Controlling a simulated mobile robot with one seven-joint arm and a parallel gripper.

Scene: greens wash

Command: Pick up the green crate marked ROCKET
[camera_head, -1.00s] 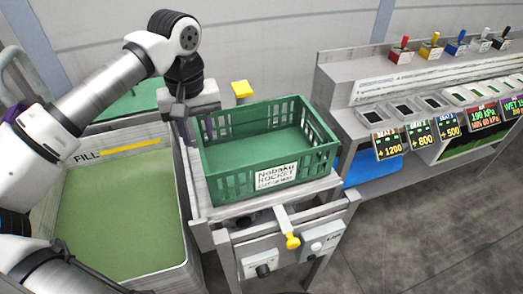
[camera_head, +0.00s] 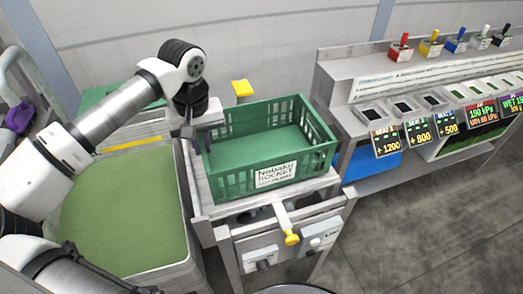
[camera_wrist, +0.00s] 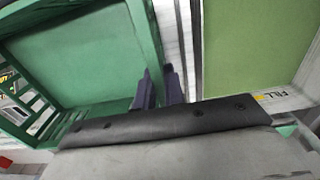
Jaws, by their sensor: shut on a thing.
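The green crate (camera_head: 238,182) marked ROCKET on its white label (camera_head: 276,173) sits upright on a grey stand in the head view. It has slatted walls, and the part of its floor in sight is bare. My gripper (camera_head: 201,143) is at the crate's left wall, pointing down. In the wrist view the crate (camera_wrist: 90,55) fills the upper left, and my gripper (camera_wrist: 160,88) has its two dark fingers at the crate's wall. It is shut on that wall. I cannot tell whether the crate is lifted off the stand.
A tank of green liquid marked FILL (camera_head: 125,215) stands left of the stand. The floor at lower right is clear.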

